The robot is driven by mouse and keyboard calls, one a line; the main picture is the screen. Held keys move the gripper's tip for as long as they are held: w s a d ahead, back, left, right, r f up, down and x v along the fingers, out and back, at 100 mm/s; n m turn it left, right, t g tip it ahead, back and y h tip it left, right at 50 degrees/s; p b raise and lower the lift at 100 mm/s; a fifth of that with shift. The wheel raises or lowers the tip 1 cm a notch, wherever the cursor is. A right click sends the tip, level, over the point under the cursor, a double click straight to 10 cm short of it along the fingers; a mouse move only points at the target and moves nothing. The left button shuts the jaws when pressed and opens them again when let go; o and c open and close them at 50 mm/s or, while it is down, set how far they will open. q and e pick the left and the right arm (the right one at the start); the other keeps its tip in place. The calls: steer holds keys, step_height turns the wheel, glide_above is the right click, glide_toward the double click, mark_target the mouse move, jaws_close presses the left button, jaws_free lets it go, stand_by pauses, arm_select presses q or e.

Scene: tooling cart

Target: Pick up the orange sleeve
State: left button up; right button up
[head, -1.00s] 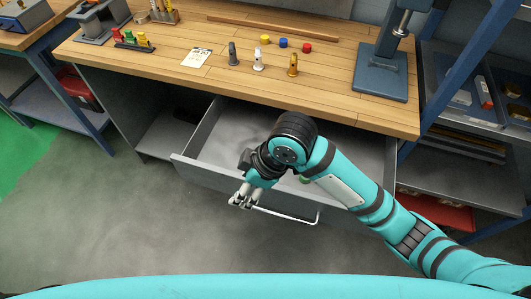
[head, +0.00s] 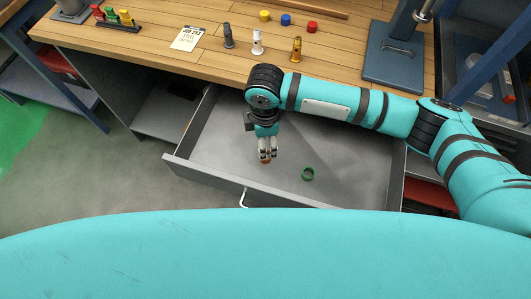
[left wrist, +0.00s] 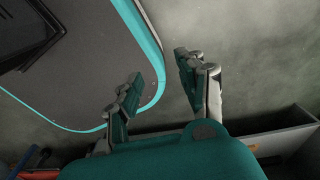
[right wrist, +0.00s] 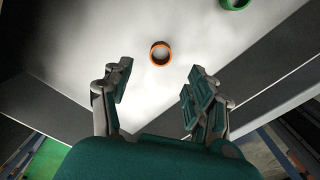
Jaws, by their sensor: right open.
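The orange sleeve (right wrist: 160,63) is a short open ring on the drawer floor, just beyond my right gripper's fingertips in the right wrist view. In the head view only a bit of the sleeve (head: 266,161) shows, at the tips of my right gripper (head: 268,155), which points down into the drawer. In the right wrist view my right gripper (right wrist: 158,76) is open, with nothing between its fingers. My left gripper (left wrist: 160,68) shows only in the left wrist view, fingers apart and empty, over the floor beside my base.
The open grey drawer (head: 215,185) has raised walls around the sleeve. A green ring (head: 303,176) lies to its right in the drawer. The wooden bench top (head: 140,49) overhangs the drawer's back and carries several small posts, coloured caps and a blue press (head: 392,70).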

step_height(320, 180, down, 3)
steer(key=shift+r, duration=0.15)
steer(key=shift+f, duration=0.3)
step_height(320, 180, down, 4)
steer(key=shift+r+p, duration=0.2)
steer(key=shift+p, duration=0.35)
steer(key=shift+s+f, duration=0.1)
steer(key=shift+f, duration=0.45)
arm_select(q)
steer(key=w, duration=0.1)
steer(key=w+r, duration=0.1)
steer(key=w, duration=0.1)
steer(key=shift+d+r, duration=0.1)
steer(key=shift+r, duration=0.1)
arm_select(e)
steer(key=c, duration=0.8)
